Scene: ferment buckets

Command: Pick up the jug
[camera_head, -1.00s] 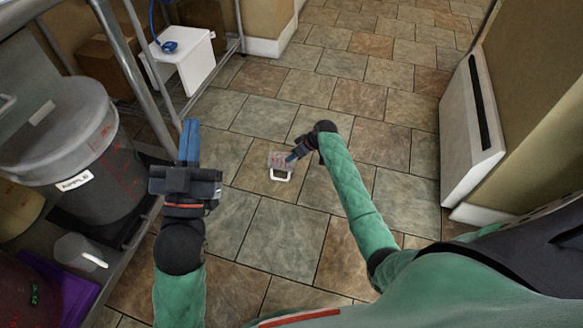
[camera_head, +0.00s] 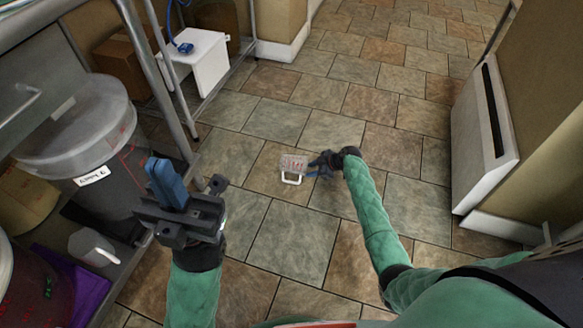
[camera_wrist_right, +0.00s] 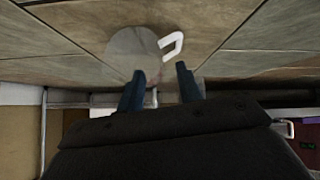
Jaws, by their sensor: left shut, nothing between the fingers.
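A clear jug (camera_head: 293,164) with red markings and a white handle is over the tiled floor, handle side toward me. In the right wrist view the jug (camera_wrist_right: 133,50) shows as a round see-through shape beyond the fingertips, its white handle at its right. My right gripper (camera_head: 314,165) is just right of the jug in the head view. In the wrist view its fingers (camera_wrist_right: 160,77) are apart, with no jug between them. Contact with the jug cannot be told. My left gripper (camera_head: 163,180) is shut and empty, near the shelf at left.
A second jug with a white handle (camera_head: 92,247) stands on the low shelf at left, beside a large lidded bucket (camera_head: 85,160). A white wall unit (camera_head: 484,135) is at right. The floor between is open.

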